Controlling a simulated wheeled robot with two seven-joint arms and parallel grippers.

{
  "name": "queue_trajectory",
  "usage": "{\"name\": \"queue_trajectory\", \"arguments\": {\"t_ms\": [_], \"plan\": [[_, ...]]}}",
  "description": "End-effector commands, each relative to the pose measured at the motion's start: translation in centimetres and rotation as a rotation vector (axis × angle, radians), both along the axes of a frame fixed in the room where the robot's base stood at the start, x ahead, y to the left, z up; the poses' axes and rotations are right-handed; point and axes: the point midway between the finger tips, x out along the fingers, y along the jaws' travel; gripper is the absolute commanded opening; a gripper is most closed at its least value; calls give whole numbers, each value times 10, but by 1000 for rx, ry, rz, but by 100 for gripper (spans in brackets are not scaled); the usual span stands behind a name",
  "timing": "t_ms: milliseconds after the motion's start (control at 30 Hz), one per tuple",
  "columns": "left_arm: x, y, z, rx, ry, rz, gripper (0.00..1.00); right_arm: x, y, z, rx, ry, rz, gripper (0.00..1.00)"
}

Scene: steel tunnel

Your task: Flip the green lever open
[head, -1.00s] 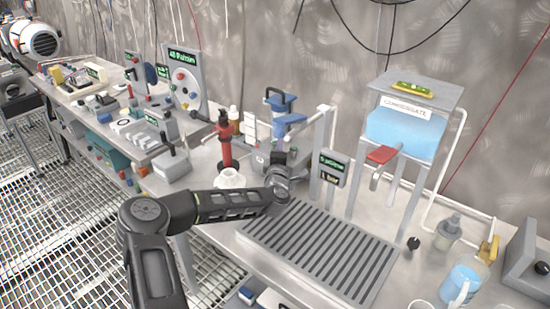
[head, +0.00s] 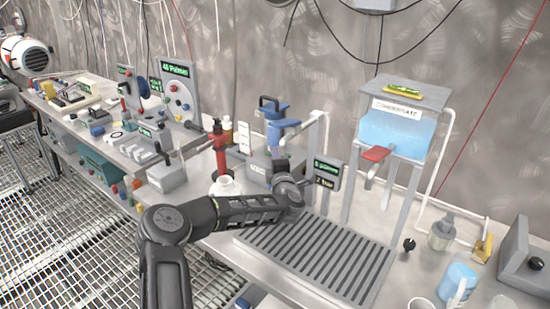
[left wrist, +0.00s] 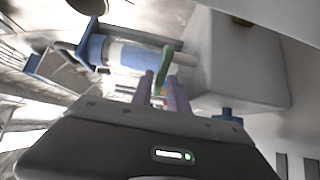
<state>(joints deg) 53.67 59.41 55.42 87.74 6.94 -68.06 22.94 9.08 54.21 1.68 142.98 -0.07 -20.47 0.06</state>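The green lever (left wrist: 164,68) shows in the left wrist view as a narrow upright bar in front of a blue-and-white cylinder. My left gripper (left wrist: 163,88) has its two pale purple fingers on either side of the lever's lower part, with a small gap between them. Contact with the lever cannot be made out. In the head view my left gripper (head: 291,188) is by the grey box under the blue pump (head: 276,120), behind the slatted tray. There the gripper and arm hide the lever. My right gripper is in neither view.
The slatted grey tray (head: 310,262) lies in front of the gripper. A small display post (head: 327,172) stands close on its right, and the condensate tank stand (head: 398,130) is further right. A red cylinder (head: 219,150) and white flask (head: 224,185) are at left.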

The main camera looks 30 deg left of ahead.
Motion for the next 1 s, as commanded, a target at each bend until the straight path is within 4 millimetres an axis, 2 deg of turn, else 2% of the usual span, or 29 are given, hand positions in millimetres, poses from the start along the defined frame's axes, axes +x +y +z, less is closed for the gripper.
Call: {"name": "queue_trajectory", "arguments": {"t_ms": [233,633,1000], "plan": [[-9,-9,0,1,-1,-2,20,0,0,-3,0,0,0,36],[-53,-49,-1,1,0,-2,20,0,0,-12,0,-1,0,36],[-58,-53,0,-1,1,1,22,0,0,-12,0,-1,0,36]]}}
